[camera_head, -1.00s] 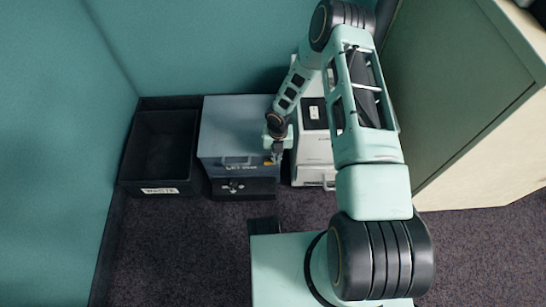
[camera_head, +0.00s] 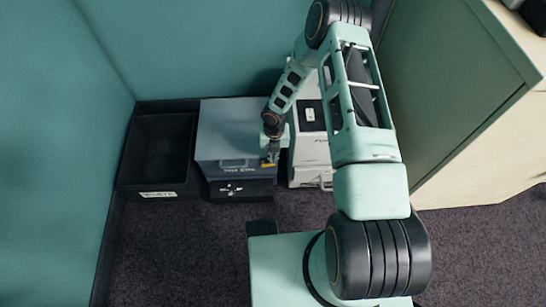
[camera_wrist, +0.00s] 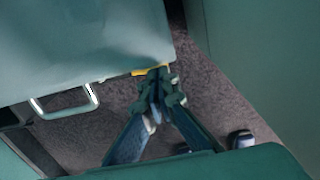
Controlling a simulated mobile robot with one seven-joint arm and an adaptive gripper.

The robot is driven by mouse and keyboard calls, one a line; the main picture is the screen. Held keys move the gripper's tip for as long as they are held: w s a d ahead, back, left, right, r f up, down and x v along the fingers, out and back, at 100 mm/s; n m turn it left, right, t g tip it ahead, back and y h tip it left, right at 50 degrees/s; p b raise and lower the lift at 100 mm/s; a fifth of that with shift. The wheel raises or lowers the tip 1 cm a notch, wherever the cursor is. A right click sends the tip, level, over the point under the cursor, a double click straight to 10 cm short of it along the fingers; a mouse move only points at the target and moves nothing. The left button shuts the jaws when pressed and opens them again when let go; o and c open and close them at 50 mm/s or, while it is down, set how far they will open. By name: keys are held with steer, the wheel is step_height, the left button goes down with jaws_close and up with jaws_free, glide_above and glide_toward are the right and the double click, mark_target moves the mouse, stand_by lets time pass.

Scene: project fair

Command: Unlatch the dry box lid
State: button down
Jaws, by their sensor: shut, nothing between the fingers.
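The dry box (camera_head: 232,130) is a blue-grey box with a flat lid, standing on the floor against the back wall; its lid looks shut. In the wrist view the lid (camera_wrist: 80,45) fills the upper left. A yellow latch (camera_head: 268,165) sits at the front right corner, and its edge shows in the wrist view (camera_wrist: 148,70). My gripper (camera_wrist: 160,88) is shut and empty, its fingertips right at the yellow latch; I cannot tell whether they touch it. In the head view my gripper (camera_head: 272,150) partly covers the lid's right edge. A pale handle (camera_wrist: 64,102) is on the box's front.
A black open bin (camera_head: 158,150) with a white label stands left of the box. A white cabinet-like unit (camera_head: 311,150) stands close on its right. A large green cabinet (camera_head: 460,90) bounds the right side. The dark carpet (camera_head: 180,250) in front is clear.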

step_height(320, 180, up, 12)
steer(key=shift+d, duration=0.15)
stand_by(0.3)
stand_by(0.4)
